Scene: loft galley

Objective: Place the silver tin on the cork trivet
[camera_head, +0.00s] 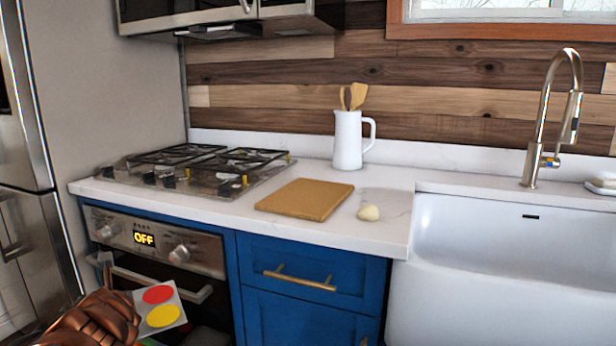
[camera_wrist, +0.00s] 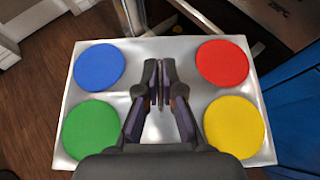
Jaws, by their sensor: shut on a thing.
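The silver tin (camera_wrist: 160,134) fills much of the wrist view as a flat silvery rectangle with blue, green, red and yellow round patches. My gripper (camera_wrist: 160,84) is over its middle, with the fingers shut on a narrow part of it that they mostly hide. In the head view the tin (camera_head: 183,293) shows only its corner with the red and yellow patches, low at the left in front of the oven. The cork trivet (camera_head: 305,199), a flat tan rectangular slab, lies bare on the white counter, well above and to the right of the tin.
A pale rounded lump (camera_head: 368,212) sits just right of the trivet. A white jug (camera_head: 347,140) with wooden utensils stands behind. The gas hob (camera_head: 200,168) is left of the trivet, the sink (camera_head: 510,235) right. The oven handle (camera_head: 155,282) is close behind the tin.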

